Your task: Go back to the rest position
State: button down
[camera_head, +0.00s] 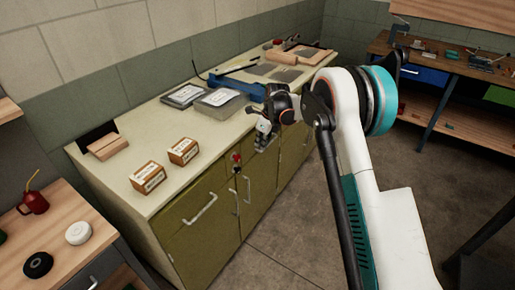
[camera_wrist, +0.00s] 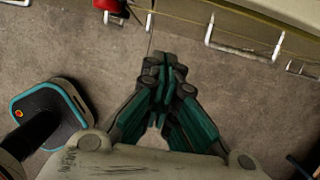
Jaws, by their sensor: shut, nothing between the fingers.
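My gripper (camera_head: 262,142) is in front of the green cabinet's front edge, just below counter height. It points down and holds nothing. In the wrist view my gripper (camera_wrist: 163,62) has its two dark, teal-sided fingers together over the grey floor. My white arm with a teal joint ring reaches in from the right side of the head view. The fingertips are small and dark in the head view.
The green cabinet (camera_head: 200,232) carries a pale counter with two small boxes (camera_head: 183,151), grey packs (camera_head: 215,103) and a blue item (camera_head: 240,86). Its metal handles (camera_wrist: 245,47) stick out near my gripper. A wooden workbench (camera_head: 435,66) stands right. Floor between is clear.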

jog(key=s+d+r+n+t, duration=0.1)
jog(key=s+d+r+n, duration=0.25)
jog(key=s+r, duration=0.4)
jog(key=s+d+r+n+t+h, duration=0.1)
jog(key=s+d+r+n, duration=0.2)
jog(key=s+r+n, duration=0.45)
jog(key=s+d+r+n+t, duration=0.1)
jog(key=s+d+r, duration=0.3)
jog(key=r, duration=0.6)
jog(key=s+d+f+n+t, duration=0.1)
jog(key=s+n, duration=0.5)
jog(key=s, duration=0.7)
jog(key=s+d+f+n+t+h, duration=0.1)
jog(key=s+d+n, duration=0.2)
jog(key=s+n, duration=0.4)
jog(key=s, duration=0.7)
jog(key=shift+d+t, duration=0.25)
jog(key=shift+t, duration=0.05)
